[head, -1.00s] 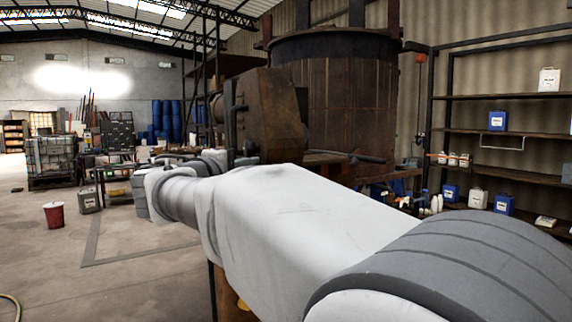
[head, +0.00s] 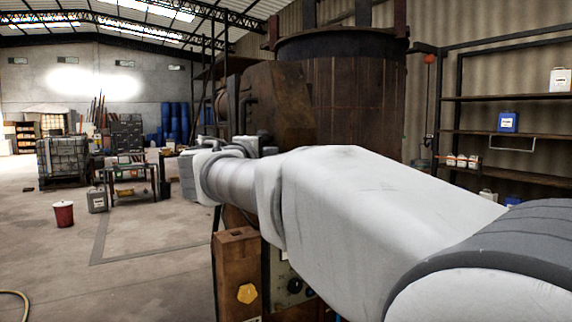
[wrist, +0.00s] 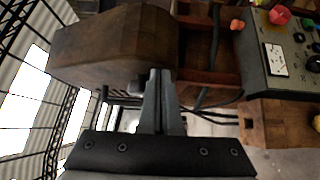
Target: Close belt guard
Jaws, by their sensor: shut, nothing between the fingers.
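The belt guard (head: 283,92) is a rusty brown cover beside the big vat in the head view, with a dark upright handle on its left part. In the wrist view the guard (wrist: 115,45) fills the upper left as a curved brown shell. My gripper (wrist: 160,74) is shut and empty, its fingertips close to the guard's lower edge. I cannot tell whether they touch it. In the head view my arm hides the fingers and the lower part of the guard.
A large brown vat (head: 355,100) stands behind the guard. A grey control panel (wrist: 275,55) with a red button and a wooden post (wrist: 275,125) are on the right in the wrist view. Shelves (head: 500,133) line the right wall. The floor at left is open around a red bucket (head: 64,214).

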